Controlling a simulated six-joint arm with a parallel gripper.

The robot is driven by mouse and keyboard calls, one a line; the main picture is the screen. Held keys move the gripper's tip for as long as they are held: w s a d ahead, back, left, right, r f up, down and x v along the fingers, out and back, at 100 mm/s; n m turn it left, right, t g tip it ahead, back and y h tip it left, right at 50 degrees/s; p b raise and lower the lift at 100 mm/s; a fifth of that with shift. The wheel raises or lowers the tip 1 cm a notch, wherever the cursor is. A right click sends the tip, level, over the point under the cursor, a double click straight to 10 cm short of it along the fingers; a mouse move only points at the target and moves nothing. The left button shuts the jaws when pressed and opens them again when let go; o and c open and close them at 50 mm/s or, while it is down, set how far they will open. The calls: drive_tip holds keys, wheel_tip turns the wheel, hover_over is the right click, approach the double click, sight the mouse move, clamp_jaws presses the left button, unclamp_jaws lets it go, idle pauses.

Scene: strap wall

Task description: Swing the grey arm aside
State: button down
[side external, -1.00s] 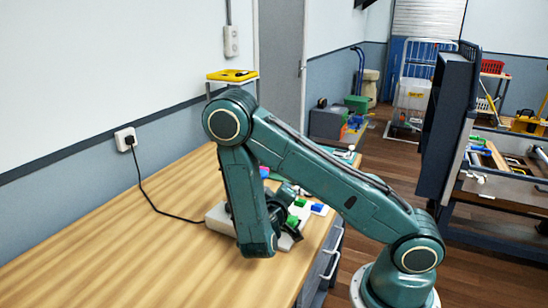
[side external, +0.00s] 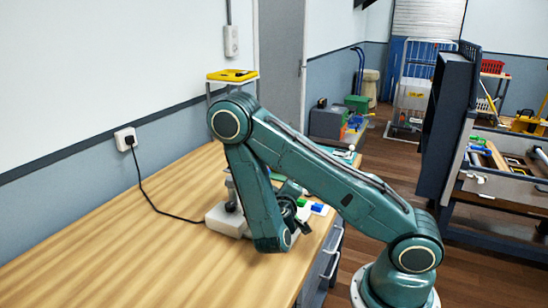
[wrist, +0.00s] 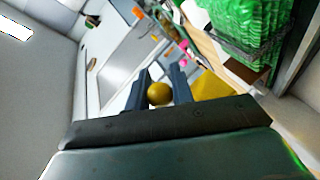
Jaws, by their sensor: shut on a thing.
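My gripper (wrist: 159,76) has its two dark fingers on either side of a yellow ball-shaped knob (wrist: 159,95) in the wrist view, shut on it. What the knob is fixed to is hidden behind the gripper. In the side view my gripper is mostly hidden behind my own forearm, low over the bench. A pale base block (side external: 222,220) with an upright grey post (side external: 231,191) stands on the bench just left of my forearm. I cannot clearly make out the grey arm itself.
The wooden bench (side external: 130,240) is clear at the left and front. A small green block (side external: 302,202) and a blue block (side external: 318,207) lie right of my wrist. A cable runs from the wall socket (side external: 126,138) towards the base. A dark upright panel (side external: 447,125) stands at the right.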

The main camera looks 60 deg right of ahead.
drive_tip(key=c, duration=1.2)
unclamp_jaws()
drive_tip(key=shift+a, duration=0.25)
